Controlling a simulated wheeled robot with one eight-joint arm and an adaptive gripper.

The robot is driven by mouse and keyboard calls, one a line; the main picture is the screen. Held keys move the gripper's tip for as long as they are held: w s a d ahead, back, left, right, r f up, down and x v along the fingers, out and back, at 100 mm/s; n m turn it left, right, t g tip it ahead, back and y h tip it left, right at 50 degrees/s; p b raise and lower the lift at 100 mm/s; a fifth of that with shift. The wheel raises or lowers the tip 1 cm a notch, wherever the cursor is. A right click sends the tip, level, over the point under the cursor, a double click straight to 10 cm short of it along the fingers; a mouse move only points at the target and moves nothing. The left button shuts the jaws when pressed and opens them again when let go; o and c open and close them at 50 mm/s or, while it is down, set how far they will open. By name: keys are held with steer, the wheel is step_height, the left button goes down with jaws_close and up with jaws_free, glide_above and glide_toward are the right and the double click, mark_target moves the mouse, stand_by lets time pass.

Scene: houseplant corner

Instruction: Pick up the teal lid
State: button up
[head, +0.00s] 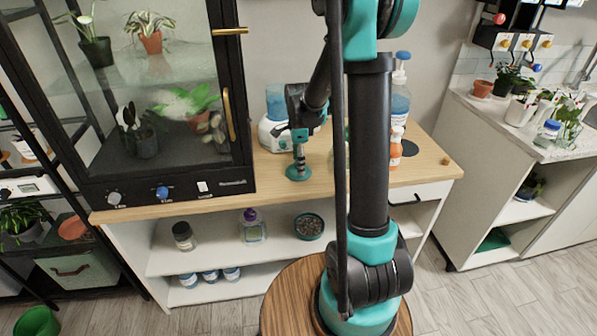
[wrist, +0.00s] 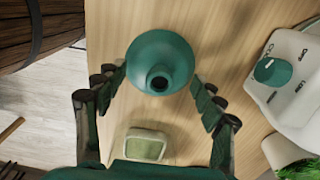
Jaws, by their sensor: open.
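The teal lid (head: 298,173) sits on the wooden counter top in front of the white appliance. In the wrist view the lid (wrist: 160,50) is a round teal piece, with a narrower raised middle that has a dark round top. My gripper (head: 299,157) points down above the lid in the head view. In the wrist view my gripper (wrist: 158,82) is open, with one finger on each side of the lid. Small gaps seem to show between fingers and lid, but I cannot tell their height relative to it.
The white appliance (head: 270,138) stands close behind the lid. A pale green block (wrist: 145,145) lies near the lid. The glass cabinet (head: 165,90) stands to the left.

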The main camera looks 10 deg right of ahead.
steer(key=shift+f, duration=0.25)
steer(key=shift+c, duration=0.6)
steer(key=c, duration=1.1)
steer(key=shift+c, duration=0.2)
